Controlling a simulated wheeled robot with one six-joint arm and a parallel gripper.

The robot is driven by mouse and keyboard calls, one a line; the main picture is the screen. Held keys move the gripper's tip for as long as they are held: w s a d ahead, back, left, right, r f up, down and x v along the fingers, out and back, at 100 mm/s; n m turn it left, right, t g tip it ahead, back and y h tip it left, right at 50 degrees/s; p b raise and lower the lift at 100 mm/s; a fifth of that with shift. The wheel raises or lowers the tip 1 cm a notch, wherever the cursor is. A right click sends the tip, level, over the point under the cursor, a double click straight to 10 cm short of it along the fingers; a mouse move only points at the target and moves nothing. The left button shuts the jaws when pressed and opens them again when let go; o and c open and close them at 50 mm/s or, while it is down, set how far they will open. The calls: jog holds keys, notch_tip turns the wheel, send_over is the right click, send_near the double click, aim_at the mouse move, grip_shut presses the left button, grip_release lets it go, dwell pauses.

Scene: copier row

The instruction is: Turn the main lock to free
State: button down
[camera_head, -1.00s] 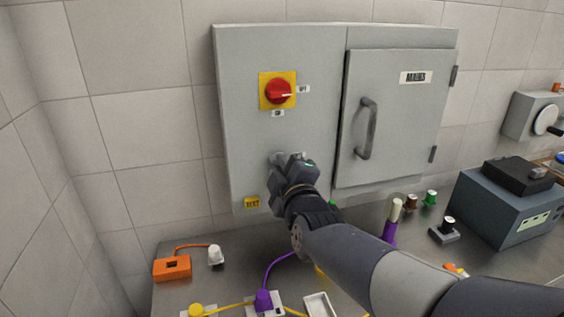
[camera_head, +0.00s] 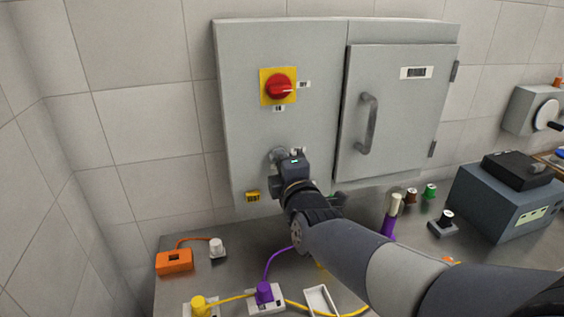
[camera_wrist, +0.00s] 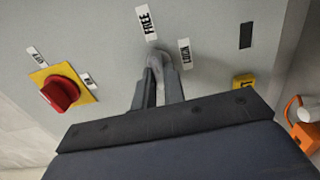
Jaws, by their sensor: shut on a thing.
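The main lock (camera_wrist: 155,62) is a grey metal piece on the front of the grey cabinet (camera_head: 228,125), below the red switch. A FREE label (camera_wrist: 146,22) and a LOCK label (camera_wrist: 184,52) sit beside it in the wrist view. My gripper (camera_wrist: 160,85) is shut on the lock's grey piece, its two fingers on either side of it. The lock's body is partly hidden behind the fingers, so I cannot tell exactly which label it points to. In the head view my gripper (camera_head: 284,158) is at the cabinet's lower left front.
A red rotary switch (camera_head: 279,86) on a yellow plate is above the lock. The cabinet door (camera_head: 395,120) with a handle (camera_head: 367,124) is to the right. A yellow TEST label (camera_head: 252,196) is below left. Plugs, cables and a grey box (camera_head: 500,205) stand on the bench.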

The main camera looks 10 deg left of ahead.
jog(key=c, duration=1.5)
grip_release()
jog(key=shift+s, duration=0.1)
jog(key=v, duration=1)
jog(key=shift+s+d, duration=0.2)
jog(key=shift+s, duration=0.1)
jog(key=shift+w, duration=0.15)
jog(key=shift+x, duration=5.35)
